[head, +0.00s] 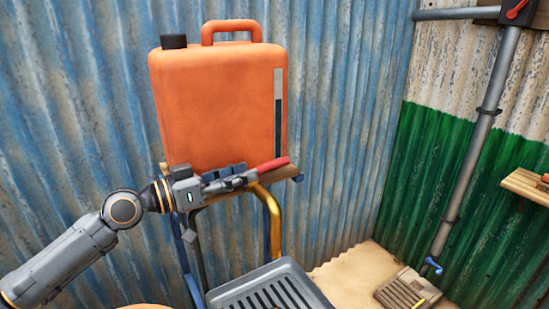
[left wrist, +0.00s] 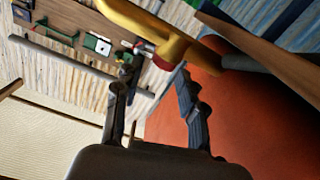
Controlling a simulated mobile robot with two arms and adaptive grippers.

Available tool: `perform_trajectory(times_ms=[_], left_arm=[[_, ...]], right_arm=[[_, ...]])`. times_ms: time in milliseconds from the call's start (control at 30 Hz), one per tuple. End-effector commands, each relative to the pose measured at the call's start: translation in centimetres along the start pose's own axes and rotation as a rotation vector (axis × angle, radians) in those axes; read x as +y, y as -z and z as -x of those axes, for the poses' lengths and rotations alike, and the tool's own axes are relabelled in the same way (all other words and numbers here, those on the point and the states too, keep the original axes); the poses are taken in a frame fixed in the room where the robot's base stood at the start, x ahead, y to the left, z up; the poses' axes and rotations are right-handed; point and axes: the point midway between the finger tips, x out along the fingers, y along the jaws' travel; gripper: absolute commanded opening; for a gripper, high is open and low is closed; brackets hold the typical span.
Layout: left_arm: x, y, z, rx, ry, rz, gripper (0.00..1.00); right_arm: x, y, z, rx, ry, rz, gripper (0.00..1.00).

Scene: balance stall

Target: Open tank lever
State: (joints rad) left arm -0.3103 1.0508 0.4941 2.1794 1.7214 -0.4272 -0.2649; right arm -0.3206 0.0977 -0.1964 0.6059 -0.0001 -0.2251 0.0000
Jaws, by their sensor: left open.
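The orange tank (head: 215,105) stands upright on a wooden shelf, with a black cap, a top handle and a level strip on its right side. The red lever (head: 273,164) sticks out to the right at the tank's lower front, above a curved brass spout (head: 275,225). My left gripper (head: 248,179) is open at the lever's left end. In the left wrist view, its two fingers (left wrist: 157,80) are apart, with the yellow spout (left wrist: 145,28) and a red part (left wrist: 162,62) just beyond their tips. I cannot tell whether they touch. My right gripper is not in view.
A grey slotted basin (head: 265,285) stands below the spout. A grey pipe (head: 465,165) with a blue handle (head: 432,265) runs down the green and white wall at right. A small wooden shelf (head: 525,185) juts out at far right. A slatted wooden piece (head: 405,290) lies at lower right.

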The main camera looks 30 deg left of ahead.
Motion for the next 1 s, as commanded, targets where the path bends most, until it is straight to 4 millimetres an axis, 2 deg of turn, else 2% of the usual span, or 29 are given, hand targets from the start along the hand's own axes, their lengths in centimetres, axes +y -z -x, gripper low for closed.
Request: perform_trajectory(times_ms=[333,700,1000], left_arm=[[0.0,0.5,-3.6,0.003,0.001,0.0,0.4],[-0.1,0.5,-7.1,0.006,0.002,0.003,0.4],[0.0,0.0,-8.6,0.0,0.0,0.0,0.4]], right_arm=[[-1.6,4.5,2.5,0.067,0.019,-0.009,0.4],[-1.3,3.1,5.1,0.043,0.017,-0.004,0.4],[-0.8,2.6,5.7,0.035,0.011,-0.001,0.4]])
